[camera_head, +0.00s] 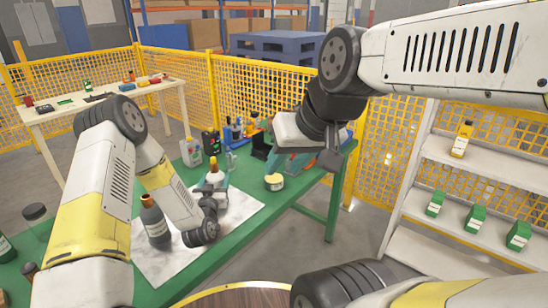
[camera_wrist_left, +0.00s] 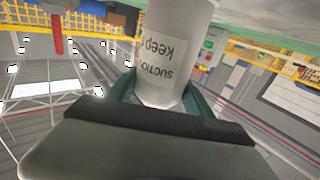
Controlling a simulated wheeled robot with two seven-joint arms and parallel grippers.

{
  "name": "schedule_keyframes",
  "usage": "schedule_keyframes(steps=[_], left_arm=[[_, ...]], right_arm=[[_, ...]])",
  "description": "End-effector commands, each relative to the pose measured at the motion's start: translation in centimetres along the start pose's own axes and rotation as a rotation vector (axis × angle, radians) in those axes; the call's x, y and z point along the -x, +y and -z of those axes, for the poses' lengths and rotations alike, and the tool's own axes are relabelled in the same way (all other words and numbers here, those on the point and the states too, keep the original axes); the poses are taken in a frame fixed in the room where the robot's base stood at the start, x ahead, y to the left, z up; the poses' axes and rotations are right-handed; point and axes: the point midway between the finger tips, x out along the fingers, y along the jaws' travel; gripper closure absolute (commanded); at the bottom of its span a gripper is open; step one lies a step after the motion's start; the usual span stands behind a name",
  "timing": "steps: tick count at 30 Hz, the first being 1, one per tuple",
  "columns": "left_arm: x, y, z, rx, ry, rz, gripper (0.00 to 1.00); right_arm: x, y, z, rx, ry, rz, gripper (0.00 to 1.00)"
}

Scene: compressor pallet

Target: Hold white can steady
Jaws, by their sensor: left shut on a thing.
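The white can (camera_wrist_left: 172,60) with a printed label fills the middle of the left wrist view, between the green fingers of my left gripper (camera_wrist_left: 160,98). In the head view the white can (camera_head: 215,179), with an orange-brown top, stands upright over the pale sheet on the green table. My left gripper (camera_head: 211,191) is shut on it there; the forearm hides part of the grip. My right gripper (camera_head: 283,167) points down over the table's far right part, close to a yellow-topped jar (camera_head: 274,183). Whether its fingers touch the jar is unclear.
A dark bottle (camera_head: 155,224) stands on the pale sheet (camera_head: 160,268), left of my left wrist. Bottles and tools (camera_head: 235,132) line the table's far edge. A white shelf (camera_head: 480,172) with green boxes stands at right. Yellow mesh fencing (camera_head: 245,90) closes the back.

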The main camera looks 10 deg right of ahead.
Motion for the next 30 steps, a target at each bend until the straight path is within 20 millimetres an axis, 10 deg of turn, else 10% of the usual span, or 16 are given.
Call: schedule_keyframes(steps=[5,6,9,21,30], left_arm=[[0.4,-0.5,-1.0,-0.004,-0.027,0.008,1.0],[0.4,-0.5,-1.1,-0.004,-0.028,0.008,0.34],[0.3,-0.4,-0.9,-0.004,-0.023,0.007,0.15],[0.6,-0.1,-0.4,-0.002,-0.011,0.002,0.15],[6.1,-0.1,-0.5,-0.001,-0.018,0.002,0.15]], right_arm=[[0.0,0.0,0.0,0.0,-0.001,0.0,0.62],[0.0,0.0,0.1,0.0,-0.001,0.0,0.62],[0.0,0.0,0.1,0.0,-0.001,0.0,0.62],[0.0,0.0,0.1,0.0,-0.001,0.0,0.62],[0.0,0.0,0.1,0.0,-0.001,0.0,0.62]])
